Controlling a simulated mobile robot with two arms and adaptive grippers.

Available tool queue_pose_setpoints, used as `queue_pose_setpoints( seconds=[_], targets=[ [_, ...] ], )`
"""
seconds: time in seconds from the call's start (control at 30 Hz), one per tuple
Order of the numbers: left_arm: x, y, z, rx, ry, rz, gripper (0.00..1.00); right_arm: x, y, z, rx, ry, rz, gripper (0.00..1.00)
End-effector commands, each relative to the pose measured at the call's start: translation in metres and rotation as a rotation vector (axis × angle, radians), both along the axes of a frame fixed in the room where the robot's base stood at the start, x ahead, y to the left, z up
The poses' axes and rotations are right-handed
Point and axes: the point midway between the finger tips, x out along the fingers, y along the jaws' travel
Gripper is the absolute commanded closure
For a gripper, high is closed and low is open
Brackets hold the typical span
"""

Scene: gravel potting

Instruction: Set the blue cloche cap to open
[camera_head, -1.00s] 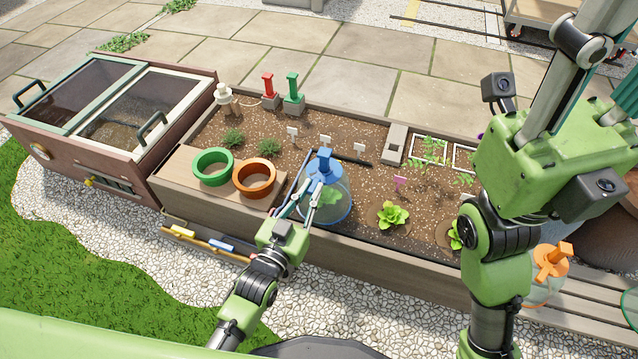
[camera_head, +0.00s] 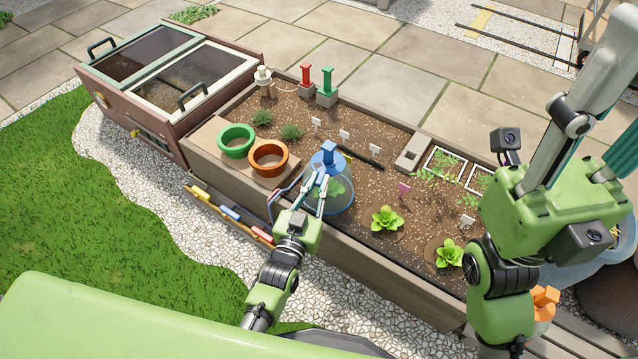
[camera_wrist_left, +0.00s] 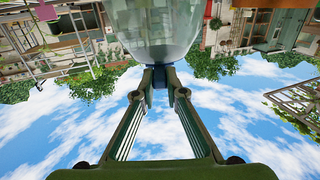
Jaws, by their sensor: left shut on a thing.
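The blue cloche cap (camera_head: 329,153) tops a clear glass cloche (camera_head: 338,197) over a leafy plant at the planter's front edge. My left gripper (camera_head: 323,175) reaches it from the front and is shut on the cap, its fingers rising along the front of the glass. In the left wrist view, which is upside down, the two fingers (camera_wrist_left: 158,77) meet at a small dark-blue part beside the dome (camera_wrist_left: 157,28). The fingers hide part of the cap, and I cannot tell its setting. My right arm crosses the right side; its gripper is out of view.
A green ring pot (camera_head: 236,141) and an orange ring pot (camera_head: 268,158) stand left of the cloche. Red (camera_head: 305,78) and green (camera_head: 327,88) handles stand behind. Lettuces (camera_head: 386,219) grow to the right. An orange cap (camera_head: 544,302) shows by my right arm.

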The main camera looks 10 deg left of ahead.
Motion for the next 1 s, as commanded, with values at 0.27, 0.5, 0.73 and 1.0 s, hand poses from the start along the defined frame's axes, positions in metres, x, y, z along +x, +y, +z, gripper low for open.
queue_pose_setpoints(
  seconds=[0.27,0.5,0.73,1.0],
  targets=[
    [0.000,0.000,0.001,0.000,-0.002,0.000,0.71,0.000,0.000,0.000,0.000,0.001,0.000,0.60],
    [0.000,0.000,0.000,0.000,-0.001,0.000,0.71,0.000,0.000,0.000,0.000,0.001,0.000,0.60],
    [-0.014,0.002,-0.001,0.000,0.002,0.000,0.71,0.000,0.000,0.000,-0.001,0.001,-0.001,0.60],
    [-0.067,0.009,-0.001,0.000,0.003,0.000,0.71,0.000,0.000,0.000,0.000,0.001,0.000,0.60]
  ],
)
